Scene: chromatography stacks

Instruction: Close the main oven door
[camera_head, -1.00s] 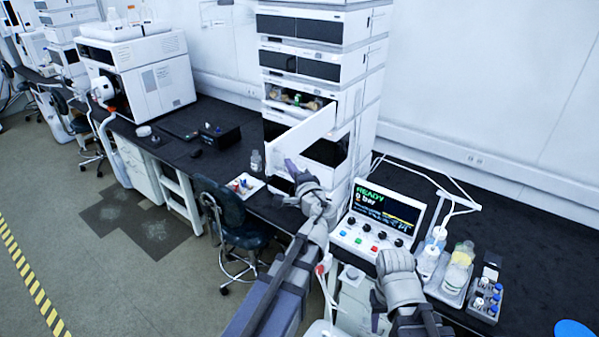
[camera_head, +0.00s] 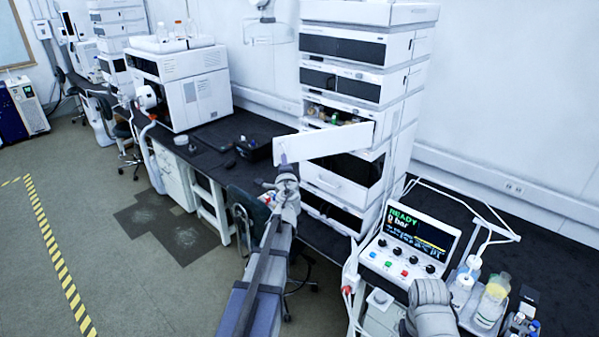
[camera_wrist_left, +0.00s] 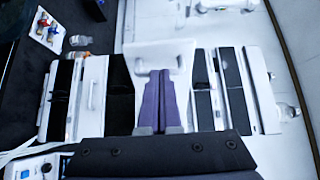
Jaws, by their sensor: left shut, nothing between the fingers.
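The main oven door (camera_head: 335,140) is a white panel standing open, swung outward from the instrument stack. Its free end points left, and coloured items show in the compartment (camera_head: 328,112) behind it. My left gripper (camera_head: 283,160) is shut and empty at that free end, its tips at the panel's lower left corner. In the left wrist view the shut purple fingers (camera_wrist_left: 160,95) overlap the white panel (camera_wrist_left: 150,54). I cannot tell whether they touch it. My right gripper's fingers are not in view; only a grey part of my right arm shows at the lower right.
A control unit with a lit screen (camera_head: 420,232) stands right of the stack, with bottles (camera_head: 492,300) beside it. A chair (camera_head: 248,215) is behind my left arm. A large white instrument (camera_head: 185,90) stands on the left bench. The floor at left is clear.

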